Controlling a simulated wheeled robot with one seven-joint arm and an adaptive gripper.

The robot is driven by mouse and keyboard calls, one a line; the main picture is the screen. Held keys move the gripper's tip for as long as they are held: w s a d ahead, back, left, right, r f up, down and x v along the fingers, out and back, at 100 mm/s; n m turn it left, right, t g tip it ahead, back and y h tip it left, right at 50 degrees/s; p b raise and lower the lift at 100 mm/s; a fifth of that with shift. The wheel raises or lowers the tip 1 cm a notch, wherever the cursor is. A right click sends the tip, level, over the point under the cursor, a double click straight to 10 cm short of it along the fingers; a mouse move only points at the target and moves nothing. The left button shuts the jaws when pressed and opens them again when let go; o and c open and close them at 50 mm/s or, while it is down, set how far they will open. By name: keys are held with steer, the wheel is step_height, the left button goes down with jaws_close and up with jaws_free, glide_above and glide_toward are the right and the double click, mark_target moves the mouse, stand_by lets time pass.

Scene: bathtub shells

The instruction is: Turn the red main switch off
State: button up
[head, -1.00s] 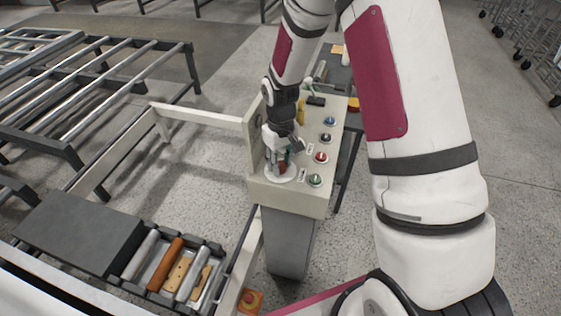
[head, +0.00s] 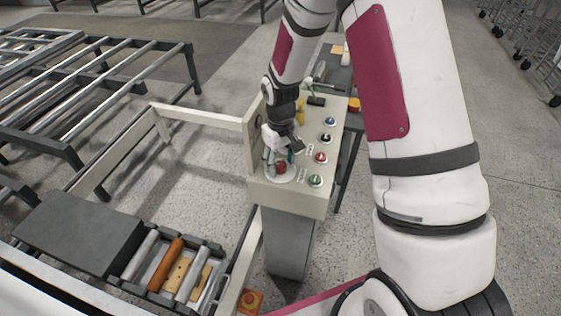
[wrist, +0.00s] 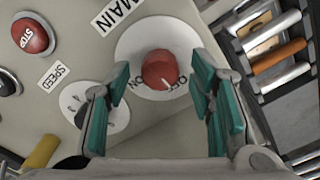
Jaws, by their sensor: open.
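The red main switch (head: 281,167) is a round knob on a white disc at the near left corner of the beige control panel (head: 290,200). In the wrist view the knob (wrist: 159,69) sits by the MAIN label, with ON and OFF printed on its disc. Its white mark points down and slightly right in the picture, toward the OFF side. My gripper (head: 277,154) is open just above the switch. In the wrist view its teal-padded fingers (wrist: 161,66) stand apart to either side of the knob, with visible gaps and no contact.
A red STOP button (wrist: 31,36) and a SPEED dial (wrist: 95,108) are near the switch. Green (head: 316,180), black (head: 326,138) and blue (head: 330,121) buttons line the panel's right side. A roller conveyor (head: 170,270) lies to the lower left.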

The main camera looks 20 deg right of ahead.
mark_target(280, 164)
step_height(280, 164, up, 12)
steer(key=shift+f, duration=0.15)
stand_by(0.6)
